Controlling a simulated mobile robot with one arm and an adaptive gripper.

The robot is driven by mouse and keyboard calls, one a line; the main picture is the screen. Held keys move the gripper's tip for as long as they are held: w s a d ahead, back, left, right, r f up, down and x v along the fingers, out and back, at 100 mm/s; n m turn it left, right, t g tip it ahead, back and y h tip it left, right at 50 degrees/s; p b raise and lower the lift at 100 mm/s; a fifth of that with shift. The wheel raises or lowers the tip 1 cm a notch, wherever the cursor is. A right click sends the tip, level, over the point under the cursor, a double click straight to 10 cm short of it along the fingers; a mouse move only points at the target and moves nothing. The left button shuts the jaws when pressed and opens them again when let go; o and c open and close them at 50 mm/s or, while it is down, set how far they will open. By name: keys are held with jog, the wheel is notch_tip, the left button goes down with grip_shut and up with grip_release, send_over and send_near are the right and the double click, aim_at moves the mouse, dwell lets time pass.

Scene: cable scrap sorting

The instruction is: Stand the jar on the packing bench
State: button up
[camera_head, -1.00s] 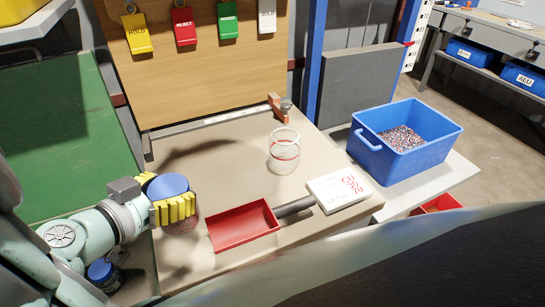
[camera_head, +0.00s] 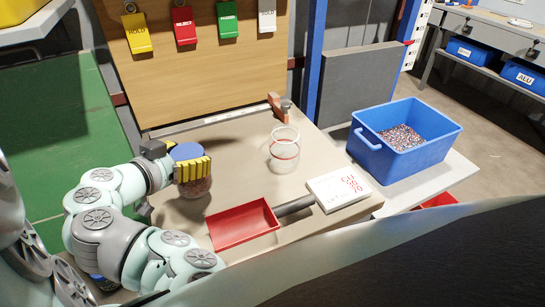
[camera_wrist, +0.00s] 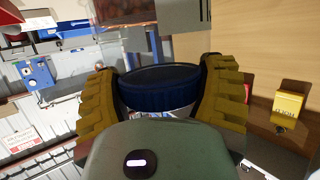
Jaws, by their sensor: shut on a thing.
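The jar has a blue lid (camera_head: 187,151) and a clear body with reddish-brown contents (camera_head: 195,187). My gripper (camera_head: 191,170) has yellow ribbed fingers and is shut around the jar just below its lid. The jar looks upright over the left part of the packing bench (camera_head: 240,180). I cannot tell whether its base touches the bench top. In the wrist view the blue lid (camera_wrist: 160,88) sits between the two yellow fingers, which hide the sides of the jar.
A red tray (camera_head: 243,224) lies on the bench, right of the jar. A clear glass beaker (camera_head: 284,150) stands farther back. A white sign card (camera_head: 338,188) lies at the right, beside a blue bin (camera_head: 405,140) of granules. Bench surface between jar and beaker is clear.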

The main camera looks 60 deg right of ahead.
jog(key=shift+w+d, duration=0.5)
jog(key=shift+d, duration=0.05)
jog(key=shift+f, duration=1.7)
jog(key=o, duration=1.2)
jog(key=shift+f, duration=0.1)
jog(key=shift+o, duration=0.2)
jog(key=p+v, duration=0.2)
jog(key=v, duration=1)
jog(key=shift+p, duration=0.3)
jog(key=shift+t, duration=0.3)
